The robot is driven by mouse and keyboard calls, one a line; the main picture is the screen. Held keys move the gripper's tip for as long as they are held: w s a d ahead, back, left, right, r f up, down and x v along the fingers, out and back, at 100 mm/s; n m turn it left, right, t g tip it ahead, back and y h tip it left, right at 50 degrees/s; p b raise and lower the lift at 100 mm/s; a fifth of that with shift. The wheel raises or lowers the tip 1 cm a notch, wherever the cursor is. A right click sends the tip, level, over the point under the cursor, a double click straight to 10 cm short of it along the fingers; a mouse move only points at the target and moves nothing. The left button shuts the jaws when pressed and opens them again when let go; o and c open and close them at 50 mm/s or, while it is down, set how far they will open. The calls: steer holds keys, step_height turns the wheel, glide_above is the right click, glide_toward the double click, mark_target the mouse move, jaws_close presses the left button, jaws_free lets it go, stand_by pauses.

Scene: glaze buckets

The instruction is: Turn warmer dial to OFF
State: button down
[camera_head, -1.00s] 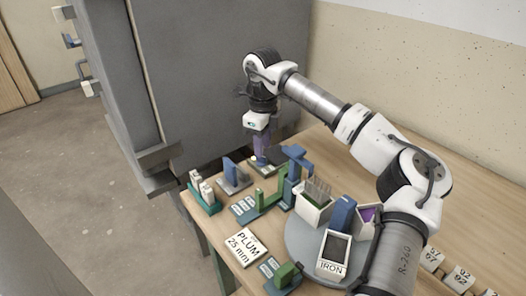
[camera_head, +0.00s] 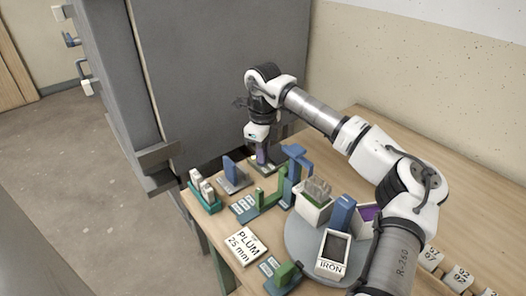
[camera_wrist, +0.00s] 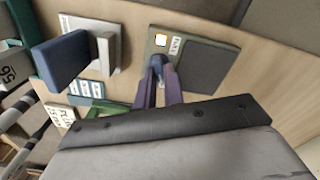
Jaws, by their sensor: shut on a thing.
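The warmer (camera_wrist: 232,47) is an olive-green plate with a dark square pad, seen in the wrist view at the bench's far edge. It bears a small lit orange-yellow square and a white label whose text I cannot read surely. Its blue dial (camera_wrist: 156,63) sits at the plate's near edge, partly hidden by my fingers. My gripper (camera_wrist: 158,73), with purple fingers, is shut on the dial. In the head view my gripper (camera_head: 262,160) points down at the warmer (camera_head: 254,169), hiding the dial there.
A blue upright block on a grey base (camera_head: 233,174) stands left of the warmer. A blue-and-green stand (camera_head: 292,178) stands close on the right. A white pot of tools (camera_head: 313,208) and an IRON box (camera_head: 332,254) are on the round grey turntable (camera_head: 300,246). A grey cabinet (camera_head: 215,75) rises behind.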

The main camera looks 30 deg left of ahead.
steer(key=shift+m, duration=0.3)
steer(key=m+b, duration=0.1)
steer(key=m, duration=0.3)
steer(key=shift+s, duration=0.1)
steer(key=m+b, duration=0.1)
steer(key=m, duration=0.4)
steer(key=shift+s+a, duration=0.1)
steer(key=shift+m, duration=0.3)
stand_by(0.3)
steer(key=c, duration=1.5)
jaws_free()
steer(key=shift+r, duration=0.1)
step_height(320, 180, up, 14)
